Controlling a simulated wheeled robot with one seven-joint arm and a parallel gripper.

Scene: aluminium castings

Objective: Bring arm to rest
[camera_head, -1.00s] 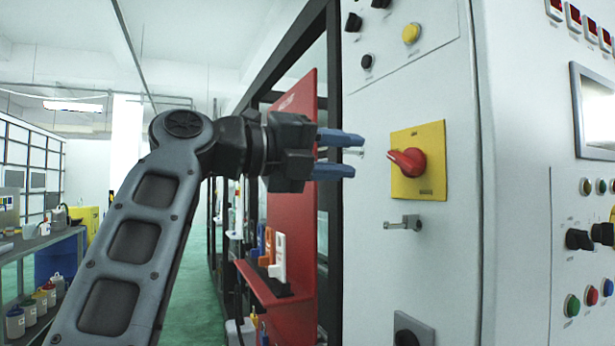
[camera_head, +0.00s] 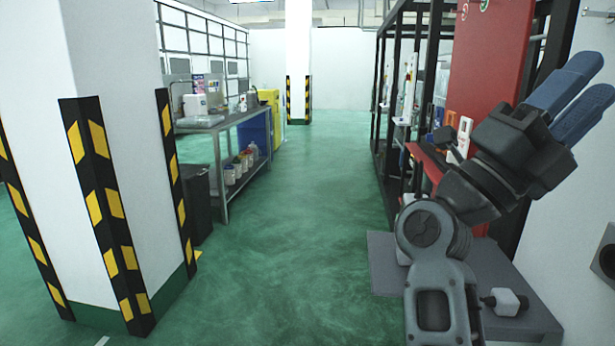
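My gripper (camera_head: 597,78) is at the upper right of the head view. Its two blue fingers point up and to the right, with a gap between them and nothing held. My grey arm (camera_head: 433,245) is folded at the lower right, its wrist bent up above the joint. The gripper is in front of the red board (camera_head: 488,75) and the pale cabinet wall (camera_head: 575,195); I cannot tell how far it is from them.
A striped white pillar (camera_head: 115,60) stands at the left. A metal workbench (camera_head: 218,122) with containers is behind it. The green floor (camera_head: 290,220) between the pillar and the black-framed rack (camera_head: 383,95) is clear. A grey platform (camera_head: 385,262) lies low by my arm.

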